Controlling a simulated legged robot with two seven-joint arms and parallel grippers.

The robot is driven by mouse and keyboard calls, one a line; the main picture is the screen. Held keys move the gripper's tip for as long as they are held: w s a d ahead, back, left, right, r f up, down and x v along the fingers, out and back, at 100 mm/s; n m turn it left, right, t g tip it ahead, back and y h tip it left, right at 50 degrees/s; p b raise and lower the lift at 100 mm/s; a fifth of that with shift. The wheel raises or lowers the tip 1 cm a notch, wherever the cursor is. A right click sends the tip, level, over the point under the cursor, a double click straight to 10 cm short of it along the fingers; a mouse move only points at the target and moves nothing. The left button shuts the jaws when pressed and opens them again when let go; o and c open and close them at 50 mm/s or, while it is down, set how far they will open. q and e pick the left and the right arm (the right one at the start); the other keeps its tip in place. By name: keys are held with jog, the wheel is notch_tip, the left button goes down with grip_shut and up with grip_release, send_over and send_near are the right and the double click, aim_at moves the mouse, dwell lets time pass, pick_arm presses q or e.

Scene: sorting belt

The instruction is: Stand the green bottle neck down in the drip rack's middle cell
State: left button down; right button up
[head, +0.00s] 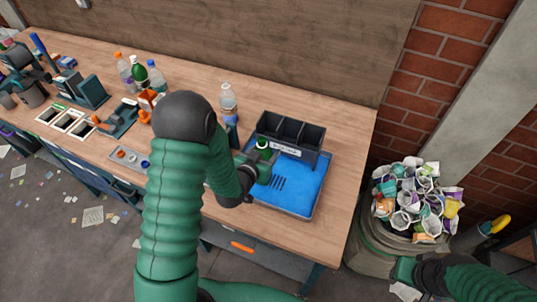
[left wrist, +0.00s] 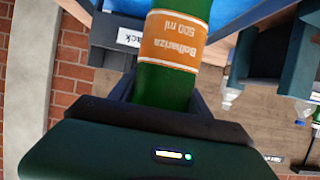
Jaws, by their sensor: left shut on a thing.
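My left gripper (head: 262,160) is shut on the green bottle (head: 263,146), just in front of the drip rack (head: 308,157). In the left wrist view the green bottle (left wrist: 163,85) stands between the fingers, with an orange label whose lettering is upside down in that picture. Its ends are out of that view, and I cannot tell where its neck is. The rack is dark, with a row of open cells and a white label strip; the cells look empty. My right gripper (head: 402,268) is low at the right, away from the bench; its jaws are not clear.
A blue tray (head: 302,198) lies in front of the rack. A clear bottle (head: 228,98) stands left of the rack. Another green bottle (head: 139,72) and other bottles stand farther left. A sack of cups (head: 385,245) stands right of the bench (head: 352,125).

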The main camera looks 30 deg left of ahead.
pick_arm(q)
jog(key=w+f, duration=0.1)
jog(key=f, duration=0.1)
jog(key=w+f+p, duration=0.1)
jog(key=w, duration=0.1)
jog(key=shift+a+f, duration=0.4)
jog(key=c, duration=0.8)
grip_release()
jog(key=shift+c, duration=0.2)
jog(key=o, duration=0.4)
jog(key=shift+c, duration=0.2)
jog(key=shift+s+d+r, duration=0.1)
